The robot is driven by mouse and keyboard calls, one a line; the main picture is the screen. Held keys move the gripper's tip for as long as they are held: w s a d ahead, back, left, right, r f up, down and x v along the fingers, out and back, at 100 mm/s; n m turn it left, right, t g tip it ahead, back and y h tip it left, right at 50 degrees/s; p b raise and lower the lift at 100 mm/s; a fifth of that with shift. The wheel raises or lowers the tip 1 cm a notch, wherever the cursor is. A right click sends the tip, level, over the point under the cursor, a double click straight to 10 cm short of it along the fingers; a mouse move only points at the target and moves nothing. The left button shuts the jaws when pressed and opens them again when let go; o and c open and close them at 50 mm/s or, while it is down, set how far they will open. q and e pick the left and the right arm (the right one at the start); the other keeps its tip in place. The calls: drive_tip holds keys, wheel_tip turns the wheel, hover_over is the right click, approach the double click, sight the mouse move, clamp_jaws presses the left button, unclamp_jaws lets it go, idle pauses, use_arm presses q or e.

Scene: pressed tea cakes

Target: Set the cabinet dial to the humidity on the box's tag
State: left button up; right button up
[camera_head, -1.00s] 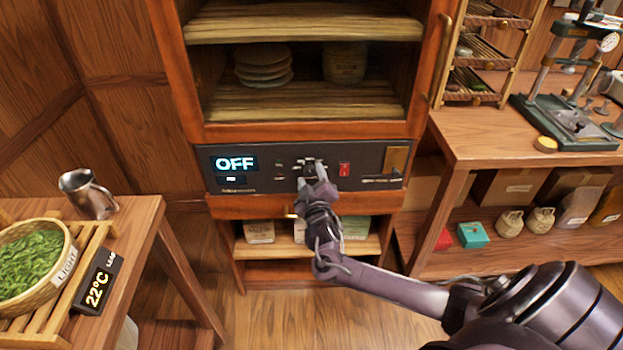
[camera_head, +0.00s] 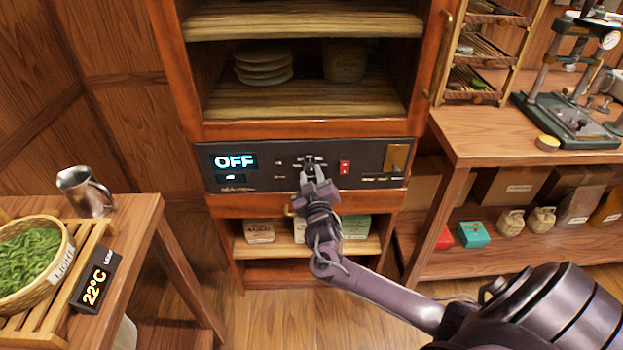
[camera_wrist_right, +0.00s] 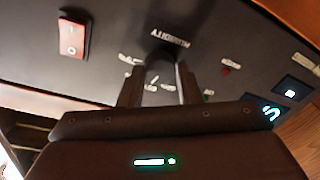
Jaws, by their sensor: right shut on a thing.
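The cabinet (camera_head: 196,125) has a dark control panel (camera_head: 260,182) below its shelves. The panel's display (camera_head: 234,161) reads OFF. My right gripper (camera_head: 311,166) is at the dial in the panel's middle and hides most of it in the head view. In the right wrist view, my right gripper (camera_wrist_right: 157,88) is shut on the dial (camera_wrist_right: 160,58), with one finger on each side and humidity lettering beside it. A red switch (camera_head: 344,168) sits right of the dial and also shows in the right wrist view (camera_wrist_right: 73,37). The box and its tag cannot be made out for certain. My left gripper is out of view.
A workbench (camera_head: 480,135) with a press (camera_head: 570,115) stands right. Small boxes (camera_head: 259,231) sit on the shelf under the panel.

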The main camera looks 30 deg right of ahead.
drive_tip(key=shift+f+m, duration=0.15)
drive_tip(key=shift+m, duration=0.85)
drive_tip(key=m+b, duration=0.1)
drive_tip(key=m, duration=0.2)
drive_tip(key=shift+h, duration=0.3)
drive_tip(key=m+b, duration=0.1)
drive_tip(key=m, duration=0.2)
drive_tip(key=shift+a+m, duration=0.1)
drive_tip(key=shift+m, duration=0.3)
drive_tip(key=m+b, duration=0.1)
drive_tip(key=m, duration=0.2)
drive_tip(key=shift+h, duration=0.3)
drive_tip(key=shift+m+b, duration=0.3)
drive_tip(key=shift+m, duration=0.3)
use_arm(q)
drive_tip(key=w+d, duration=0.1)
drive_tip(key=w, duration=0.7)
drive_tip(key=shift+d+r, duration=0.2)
use_arm(e)
drive_tip(key=shift+m, duration=0.3)
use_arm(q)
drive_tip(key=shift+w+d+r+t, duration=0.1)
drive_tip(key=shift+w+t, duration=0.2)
